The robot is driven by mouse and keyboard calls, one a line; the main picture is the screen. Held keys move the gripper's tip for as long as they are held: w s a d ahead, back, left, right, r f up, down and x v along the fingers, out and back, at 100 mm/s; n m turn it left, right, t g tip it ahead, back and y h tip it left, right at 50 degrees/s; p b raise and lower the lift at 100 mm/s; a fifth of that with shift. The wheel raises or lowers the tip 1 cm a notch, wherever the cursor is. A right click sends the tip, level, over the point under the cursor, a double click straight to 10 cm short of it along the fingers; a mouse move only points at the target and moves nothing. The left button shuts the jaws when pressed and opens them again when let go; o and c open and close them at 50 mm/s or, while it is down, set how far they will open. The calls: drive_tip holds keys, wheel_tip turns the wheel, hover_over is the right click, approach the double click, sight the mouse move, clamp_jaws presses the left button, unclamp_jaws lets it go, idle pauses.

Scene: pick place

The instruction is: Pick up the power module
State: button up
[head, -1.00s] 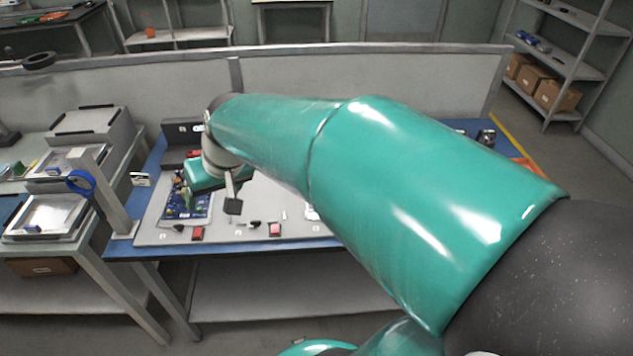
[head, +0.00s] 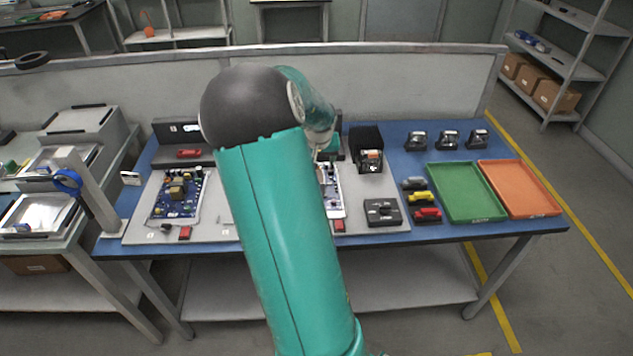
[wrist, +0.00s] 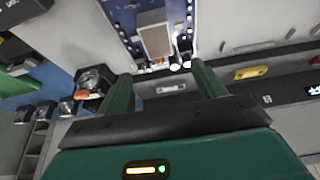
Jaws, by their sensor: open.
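No part carries a readable power module label. Three dark block-shaped modules (head: 448,139) stand in a row at the back right of the blue table. A similar dark module (head: 370,160) stands nearer, in front of a black block; a matching one shows left of my fingers in the wrist view (wrist: 92,82). My gripper (wrist: 163,84) is open, its two green fingers apart with nothing held between them. A blue circuit board with a pale block (wrist: 155,36) lies beyond the fingertips. In the head view my arm hides most of that board (head: 331,190) and the gripper.
A green tray (head: 468,165) and an orange tray (head: 543,210) lie at the right. Grey, yellow and red small parts (head: 420,198) lie beside the green tray. A black box (head: 382,212) sits on the grey panel. Another blue board (head: 178,192) lies at the left.

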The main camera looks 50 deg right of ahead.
drive_tip(key=x, duration=1)
drive_tip(key=shift+f, duration=0.2)
clamp_jaws()
drive_tip(key=shift+d+r, duration=0.1)
